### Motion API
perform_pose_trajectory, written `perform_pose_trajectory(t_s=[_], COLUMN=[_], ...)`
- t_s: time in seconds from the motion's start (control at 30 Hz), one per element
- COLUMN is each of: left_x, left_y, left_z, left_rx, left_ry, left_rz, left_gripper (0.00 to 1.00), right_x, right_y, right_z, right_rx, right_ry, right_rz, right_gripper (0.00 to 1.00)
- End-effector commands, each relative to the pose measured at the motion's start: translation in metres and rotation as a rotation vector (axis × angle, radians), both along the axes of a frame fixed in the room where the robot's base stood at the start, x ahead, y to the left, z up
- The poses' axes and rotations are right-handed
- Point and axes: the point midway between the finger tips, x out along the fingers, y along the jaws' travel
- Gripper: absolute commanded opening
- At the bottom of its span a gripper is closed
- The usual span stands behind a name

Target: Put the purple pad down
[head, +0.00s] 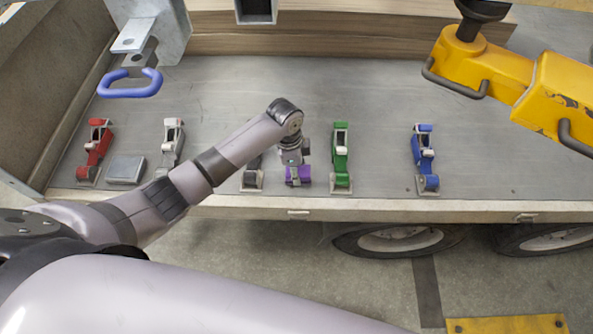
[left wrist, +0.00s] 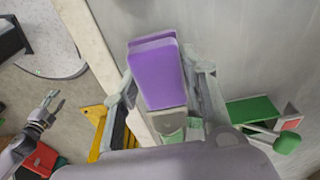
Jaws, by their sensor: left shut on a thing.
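The purple pad (left wrist: 157,72) is a small block that sits between the two fingers of my left gripper (left wrist: 165,85) in the left wrist view. In the head view my left gripper (head: 297,170) points down at the front part of the trailer bed, shut on the purple pad (head: 298,180). The pad is partly hidden by the gripper there. I cannot tell whether its underside touches the bed. My right gripper (left wrist: 50,106) appears small at the left of the left wrist view, over the floor, with its fingertips apart and nothing between them.
A green clamp (head: 341,158) stands close right of the pad; a dark-based one (head: 252,180) is close left. Red (head: 97,150), white (head: 171,145) and blue (head: 423,155) clamps and a grey pad (head: 126,169) share the bed (head: 380,90). Its front edge (head: 400,210) is near.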

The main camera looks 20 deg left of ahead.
Motion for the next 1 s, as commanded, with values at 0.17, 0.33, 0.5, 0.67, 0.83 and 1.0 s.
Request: perform_pose_trajectory(t_s=[0.17, 0.33, 0.5, 0.67, 0.83, 1.0], left_x=[0.000, 0.000, 0.000, 0.000, 0.000, 0.000], left_y=[0.000, 0.000, 0.000, 0.000, 0.000, 0.000], left_z=[-0.012, -0.014, -0.014, -0.014, -0.014, -0.014], left_rx=[-0.001, 0.000, 0.000, 0.000, 0.001, 0.000], left_ry=[-0.001, -0.002, -0.001, -0.001, -0.002, -0.002], left_rz=[0.000, -0.001, -0.001, -0.001, -0.001, -0.001], left_gripper=[0.17, 0.17, 0.48, 0.58, 0.61, 0.61], right_x=[0.000, 0.000, 0.000, 0.000, 0.000, 0.000], right_y=[0.000, -0.002, -0.005, -0.006, -0.006, -0.006], right_z=[0.009, 0.008, 0.008, 0.008, 0.008, 0.007], right_rx=[-0.001, -0.002, -0.005, -0.007, -0.007, -0.007], right_ry=[0.000, 0.000, 0.000, 0.000, 0.000, 0.000], right_rz=[0.000, 0.000, 0.001, 0.000, 0.000, 0.000], right_gripper=[0.40, 0.40, 0.40, 0.40, 0.40, 0.40])
